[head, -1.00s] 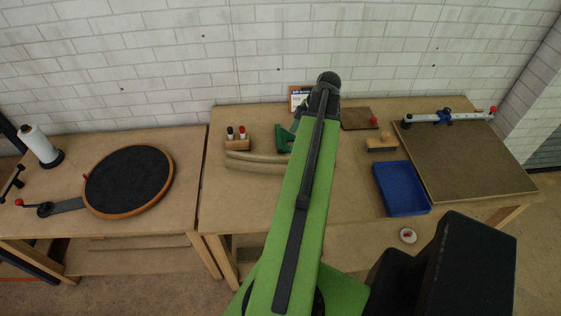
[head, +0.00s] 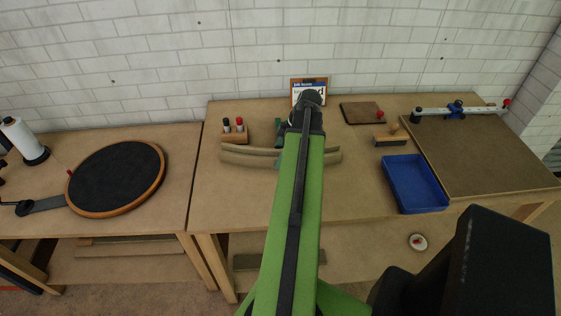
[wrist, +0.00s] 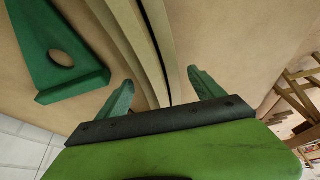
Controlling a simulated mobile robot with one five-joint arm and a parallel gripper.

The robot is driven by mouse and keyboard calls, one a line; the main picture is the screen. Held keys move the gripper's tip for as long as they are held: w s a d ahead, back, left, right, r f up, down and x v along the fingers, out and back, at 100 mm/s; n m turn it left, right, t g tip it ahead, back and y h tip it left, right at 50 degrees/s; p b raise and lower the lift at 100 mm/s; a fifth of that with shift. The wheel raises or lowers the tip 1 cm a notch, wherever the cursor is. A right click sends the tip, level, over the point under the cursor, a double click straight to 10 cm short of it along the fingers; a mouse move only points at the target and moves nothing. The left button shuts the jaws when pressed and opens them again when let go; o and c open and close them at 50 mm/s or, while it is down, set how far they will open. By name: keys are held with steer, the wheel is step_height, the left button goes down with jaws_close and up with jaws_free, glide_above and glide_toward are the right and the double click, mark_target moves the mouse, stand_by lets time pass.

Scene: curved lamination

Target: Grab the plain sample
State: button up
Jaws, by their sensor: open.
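Two curved wooden strips (head: 244,155) lie close together on the middle table in the head view. I cannot tell which of them is the plain sample. In the wrist view the strips (wrist: 123,30) run down between my fingers, with a dark gap between them. My gripper (wrist: 161,78) is open and empty, one finger on each side of the pair; its height above the table is unclear. In the head view my arm covers the strips' middle and hides the fingers. A green piece with a round hole (wrist: 40,45) lies left of the strips in the wrist view.
A blue tray (head: 414,184), a brush (head: 391,138) and a brown board (head: 480,160) lie to the right. A black turntable (head: 115,178) is on the left table. The table front is clear.

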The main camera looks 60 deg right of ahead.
steer(key=b+x, duration=0.1)
steer(key=x, duration=0.2)
steer(key=shift+s, duration=0.1)
steer(key=shift+r, duration=0.25)
jaws_close()
